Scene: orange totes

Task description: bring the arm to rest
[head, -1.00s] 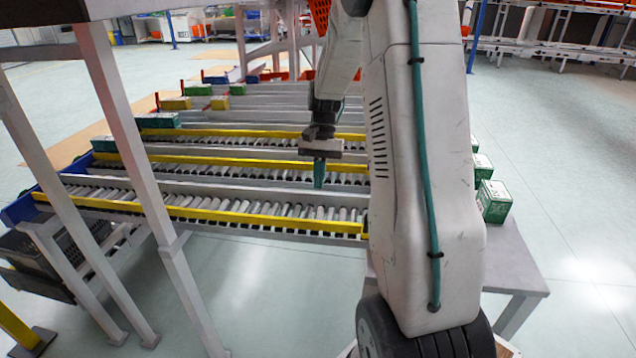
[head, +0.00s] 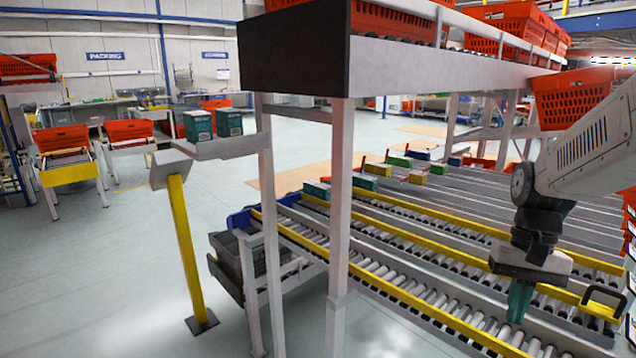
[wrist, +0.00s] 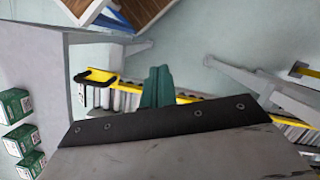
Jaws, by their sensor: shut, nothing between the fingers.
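My gripper (head: 519,300) shows at the right of the head view, at the end of my arm. It points down over the roller conveyors, with its teal fingers together and nothing between them. In the wrist view the teal fingers (wrist: 157,88) stand beyond the dark edge of the gripper body, over a yellow-railed conveyor. I cannot tell how far the fingertips are above the rollers.
Roller conveyors (head: 400,268) with yellow rails lie below my gripper. A raised shelf (head: 440,62) with orange totes (head: 505,28) crosses the top. Green-and-white boxes (wrist: 24,140) stand at the wrist view's left. Open floor (head: 110,270) lies at the head view's left.

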